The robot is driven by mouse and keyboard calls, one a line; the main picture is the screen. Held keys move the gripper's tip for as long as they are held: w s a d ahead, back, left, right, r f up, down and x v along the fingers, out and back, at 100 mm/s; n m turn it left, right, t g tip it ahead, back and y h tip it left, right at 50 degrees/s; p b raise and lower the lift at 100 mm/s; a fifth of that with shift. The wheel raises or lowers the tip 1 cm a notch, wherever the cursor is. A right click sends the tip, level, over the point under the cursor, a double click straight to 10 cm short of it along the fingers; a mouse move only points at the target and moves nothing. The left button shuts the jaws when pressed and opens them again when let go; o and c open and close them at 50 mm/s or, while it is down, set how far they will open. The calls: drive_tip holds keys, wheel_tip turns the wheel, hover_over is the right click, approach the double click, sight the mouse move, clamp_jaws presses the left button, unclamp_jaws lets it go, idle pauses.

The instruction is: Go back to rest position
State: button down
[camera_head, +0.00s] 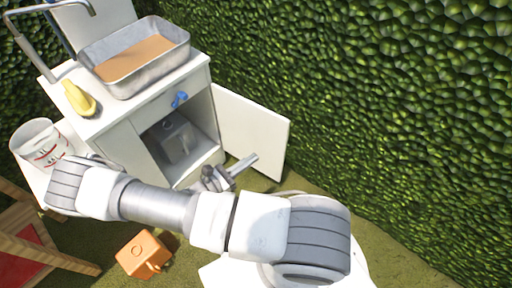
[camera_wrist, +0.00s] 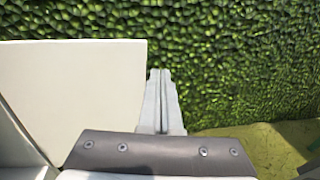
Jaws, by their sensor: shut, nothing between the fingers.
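My gripper (camera_head: 243,164) is shut and empty. In the head view it extends past my arm, in front of the open white cabinet door (camera_head: 251,133). In the wrist view the two fingers of my gripper (camera_wrist: 159,76) are pressed together and point toward the green hedge (camera_wrist: 230,60). The cabinet door (camera_wrist: 85,90) fills the left of that view, beside the fingers. I cannot tell the exact gap between them.
The white cabinet (camera_head: 117,125) holds a grey box (camera_head: 177,140) and bears a metal tray (camera_head: 178,53) with brown contents and a yellow item (camera_head: 79,100). A white bucket (camera_head: 40,146), a wooden chair-like frame (camera_head: 45,255) and an orange box (camera_head: 143,255) stand left. Grass (camera_head: 400,270) is clear at right.

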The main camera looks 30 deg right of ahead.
drive_tip(key=shift+s+a, duration=0.1)
drive_tip(key=shift+a, duration=0.1)
drive_tip(key=s+a+r+m+y+p, duration=0.2)
drive_tip(key=r+m+y+p, duration=0.3)
drive_tip(key=r, duration=1.3)
drive_tip(key=s+a+r+m+t+y+p, duration=0.1)
drive_tip(key=s+r+m+y+p, duration=0.3)
drive_tip(key=r, duration=1.4)
drive_tip(key=s+a+r+m+t+y+p, duration=0.1)
drive_tip(key=s+a+r+m+y+p, duration=0.2)
drive_tip(key=r, duration=1.5)
drive_tip(key=m+y+p, duration=0.4)
drive_tip(key=m+y, duration=0.1)
drive_tip(key=m, duration=0.3)
drive_tip(key=shift+a+r+y, duration=0.2)
drive_tip(key=shift+r+y, duration=0.05)
drive_tip(key=shift+y, duration=0.15)
